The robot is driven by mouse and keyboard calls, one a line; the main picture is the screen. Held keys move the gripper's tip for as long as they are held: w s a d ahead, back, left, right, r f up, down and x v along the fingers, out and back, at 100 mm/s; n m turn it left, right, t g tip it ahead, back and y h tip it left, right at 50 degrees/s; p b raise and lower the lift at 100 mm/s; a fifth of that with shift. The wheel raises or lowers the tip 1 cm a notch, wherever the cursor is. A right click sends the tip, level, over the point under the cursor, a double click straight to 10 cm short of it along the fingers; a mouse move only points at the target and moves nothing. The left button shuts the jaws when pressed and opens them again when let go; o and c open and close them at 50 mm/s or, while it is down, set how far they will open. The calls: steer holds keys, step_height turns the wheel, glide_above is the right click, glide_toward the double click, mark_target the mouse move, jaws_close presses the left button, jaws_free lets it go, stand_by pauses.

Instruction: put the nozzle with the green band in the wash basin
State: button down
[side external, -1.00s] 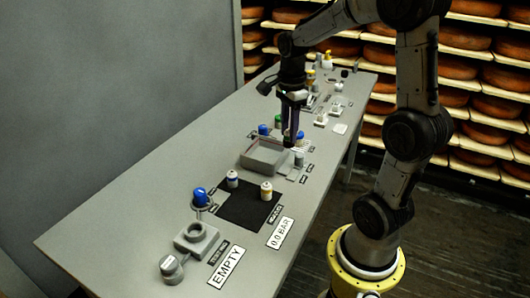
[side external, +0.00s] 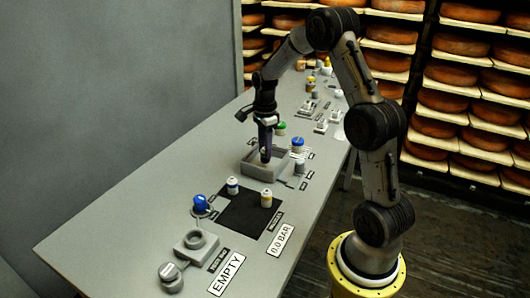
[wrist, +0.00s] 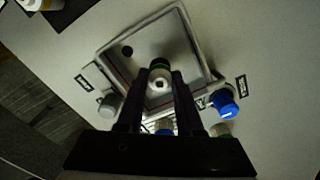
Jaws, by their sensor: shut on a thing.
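The wash basin (side external: 249,168) is a square grey tray on the bench; in the wrist view its rim (wrist: 188,25) frames a pale floor with a dark round hole. My gripper (side external: 265,160) points down with its fingertips at the basin, inside its outline. In the side view the nozzle is mostly hidden by the fingers.
A white nozzle with a blue band (side external: 233,185) and one with a yellow band (side external: 266,198) stand on a black mat (side external: 238,218). A green-topped piece (side external: 281,128), a blue knob (side external: 297,144) and a grey knob (side external: 299,165) stand close around the basin.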

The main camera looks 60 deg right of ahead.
steer(key=shift+f, duration=0.8)
steer(key=shift+f, duration=0.2)
steer(key=c, duration=0.6)
jaws_free()
steer(key=shift+o, duration=0.2)
steer(key=shift+r, duration=0.1)
